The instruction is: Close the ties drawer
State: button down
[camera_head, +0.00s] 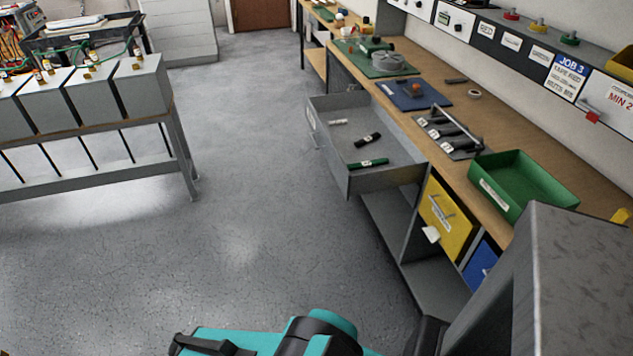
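A grey drawer (362,183) is pulled well out from under the wooden workbench (428,130) on the right. It holds a white bundle, a black bundle (367,140) and a green bundle (368,163), which look like ties. The drawer's front faces left, toward the open floor, and carries a small label too small to read. Teal and black parts of my arm show at the bottom edge, apart from the drawer. My gripper's fingertips are not visible.
A yellow drawer front (440,212) and a blue one (482,265) sit nearer under the bench. A green tray (519,184) stands on the bench top. A metal stand with grey boxes (92,92) is at left. The floor (235,210) between is clear.

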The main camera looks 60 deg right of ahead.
aim_at(356, 134)
jog(key=z, duration=0.35)
jog(key=i, duration=1.05)
jog(key=k, duration=0.55)
jog(key=z, duration=0.05)
